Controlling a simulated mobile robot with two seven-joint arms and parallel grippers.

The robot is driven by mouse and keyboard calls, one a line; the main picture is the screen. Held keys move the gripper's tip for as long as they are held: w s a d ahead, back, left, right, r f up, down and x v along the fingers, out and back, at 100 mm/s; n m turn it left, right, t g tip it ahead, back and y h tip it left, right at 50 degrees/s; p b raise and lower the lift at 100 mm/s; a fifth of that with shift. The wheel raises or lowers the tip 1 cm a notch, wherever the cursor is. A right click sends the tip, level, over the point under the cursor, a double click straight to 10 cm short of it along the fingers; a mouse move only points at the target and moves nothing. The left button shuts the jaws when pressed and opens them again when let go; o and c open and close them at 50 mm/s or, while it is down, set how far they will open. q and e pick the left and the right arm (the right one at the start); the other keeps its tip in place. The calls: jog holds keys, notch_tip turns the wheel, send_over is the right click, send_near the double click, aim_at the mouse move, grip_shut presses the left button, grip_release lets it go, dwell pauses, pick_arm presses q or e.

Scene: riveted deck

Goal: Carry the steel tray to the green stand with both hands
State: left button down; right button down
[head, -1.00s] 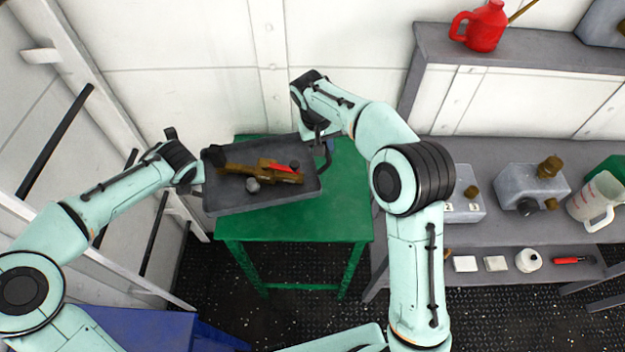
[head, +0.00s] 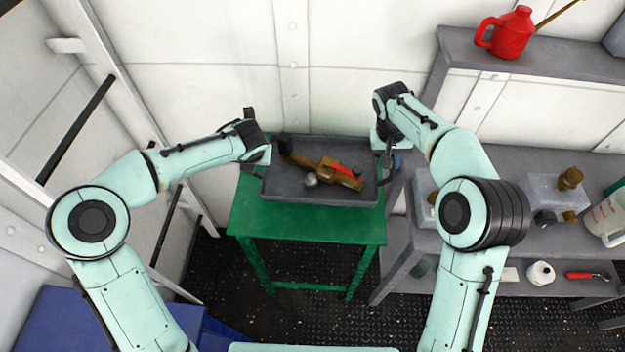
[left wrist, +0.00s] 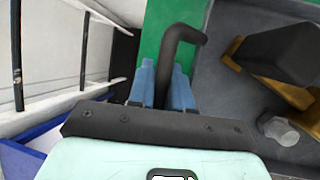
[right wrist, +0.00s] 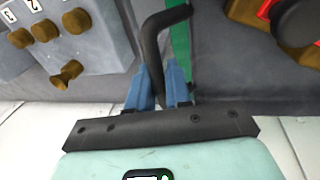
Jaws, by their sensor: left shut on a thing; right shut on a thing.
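The steel tray (head: 318,216), dark grey and shallow, is over the back part of the green stand (head: 300,232) in the head view. It looks about level; I cannot tell whether it touches the stand top. A brass valve piece with a red handle (head: 340,170), a grey nut (head: 311,180) and dark knobs lie in it. My left gripper (left wrist: 168,85) is shut on the tray's left handle (left wrist: 185,33). My right gripper (right wrist: 160,85) is shut on the tray's right handle (right wrist: 158,25).
A grey workbench (head: 420,262) with metal boxes (head: 545,200) stands close on the right. A red can (head: 508,35) is on the shelf above. A ladder-like white frame (head: 130,110) is on the left. A blue box (head: 75,310) is at lower left.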

dwell(0.4)
